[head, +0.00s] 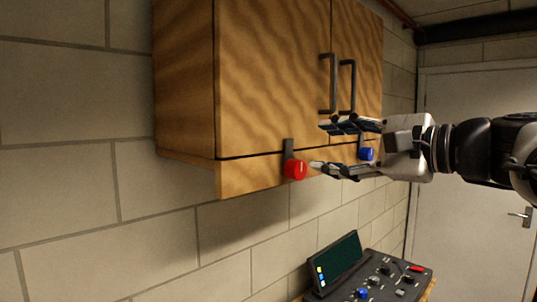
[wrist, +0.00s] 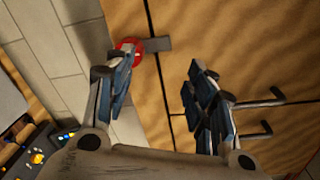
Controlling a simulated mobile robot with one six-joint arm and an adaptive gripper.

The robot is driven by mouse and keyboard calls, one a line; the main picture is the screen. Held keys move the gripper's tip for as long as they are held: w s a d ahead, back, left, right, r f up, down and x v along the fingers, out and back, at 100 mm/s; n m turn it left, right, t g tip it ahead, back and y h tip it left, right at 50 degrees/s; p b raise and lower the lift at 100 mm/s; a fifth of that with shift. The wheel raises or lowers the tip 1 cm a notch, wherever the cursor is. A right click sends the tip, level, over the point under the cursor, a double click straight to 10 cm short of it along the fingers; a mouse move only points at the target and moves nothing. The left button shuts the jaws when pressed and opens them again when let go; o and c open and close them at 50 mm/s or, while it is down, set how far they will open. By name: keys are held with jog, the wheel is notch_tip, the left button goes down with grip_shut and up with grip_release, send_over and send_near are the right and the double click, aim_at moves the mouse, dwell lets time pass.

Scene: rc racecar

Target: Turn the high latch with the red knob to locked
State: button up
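The red knob (head: 295,170) sits on the lower rail of a wooden wall cabinet (head: 270,75). Its dark latch bar (head: 288,149) points straight up from the knob, across the seam and over the left door's bottom edge. My gripper (head: 318,146) is open and empty, just right of the red knob, its fingers one above the other. In the wrist view the red knob (wrist: 128,45) and its bar (wrist: 158,44) show beyond the fingertips, the knob partly covered by the left finger. I cannot tell whether that finger touches it.
A blue knob (head: 366,154) sits farther right on the same rail, partly behind my gripper. Two dark door handles (head: 332,85) stick out above my fingers. A control console with a screen (head: 338,262) stands below. The wall left of the cabinet is clear.

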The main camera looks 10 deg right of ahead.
jog(key=v, duration=1.3)
jog(key=shift+s+f, duration=0.3)
jog(key=shift+f, duration=0.15)
dwell(0.3)
jog(key=shift+d+p, duration=0.1)
jog(key=shift+p, duration=0.3)
